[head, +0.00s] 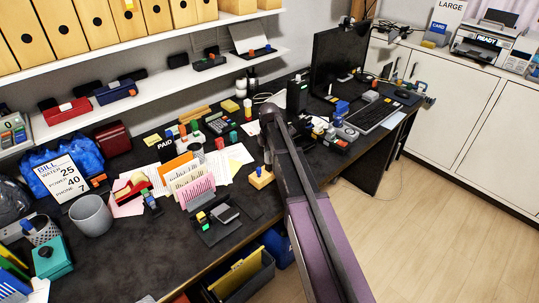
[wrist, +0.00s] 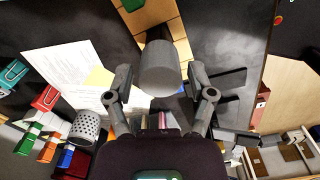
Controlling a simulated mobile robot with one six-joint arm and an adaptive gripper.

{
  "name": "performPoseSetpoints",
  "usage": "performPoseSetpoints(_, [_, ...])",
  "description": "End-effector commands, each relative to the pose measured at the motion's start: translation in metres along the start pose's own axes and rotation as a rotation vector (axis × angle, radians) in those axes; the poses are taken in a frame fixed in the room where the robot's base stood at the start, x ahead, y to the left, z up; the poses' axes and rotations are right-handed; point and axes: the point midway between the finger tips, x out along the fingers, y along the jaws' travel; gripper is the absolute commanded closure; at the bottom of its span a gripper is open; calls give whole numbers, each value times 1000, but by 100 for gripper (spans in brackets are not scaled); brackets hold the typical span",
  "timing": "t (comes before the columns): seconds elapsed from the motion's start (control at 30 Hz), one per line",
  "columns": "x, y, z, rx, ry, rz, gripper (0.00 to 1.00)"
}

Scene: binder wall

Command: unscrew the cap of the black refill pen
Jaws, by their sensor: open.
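My gripper (wrist: 159,84) is open in the wrist view, with one finger on each side of a dark grey cylinder (wrist: 158,66). The cylinder's flat, lighter end faces the camera, and gaps show between it and both fingers. It looks like the capped end of the black refill pen, but I cannot tell where cap and barrel meet. Behind it is a tan wooden block (wrist: 130,19) with seams. In the head view a small wooden block (head: 261,179) stands on the desk near my arm. My gripper and the pen cannot be made out clearly there.
Papers (wrist: 62,78) and a perforated grey cup (wrist: 87,128) lie to the left in the wrist view. In the head view the dark desk (head: 250,211) is crowded with a file sorter (head: 190,185), a grey bin (head: 91,214), a monitor (head: 340,60) and a keyboard (head: 376,116). The floor at right is clear.

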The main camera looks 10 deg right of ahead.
Motion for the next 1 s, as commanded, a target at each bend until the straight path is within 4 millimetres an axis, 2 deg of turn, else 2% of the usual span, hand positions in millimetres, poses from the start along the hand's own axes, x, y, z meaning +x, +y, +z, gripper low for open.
performPoseSetpoints(0.3, [0,0,0,219,0,0,30])
performPoseSetpoints(0.77, [0,0,0,256,0,0,30])
performPoseSetpoints(1.0, [0,0,0,379,0,0,30])
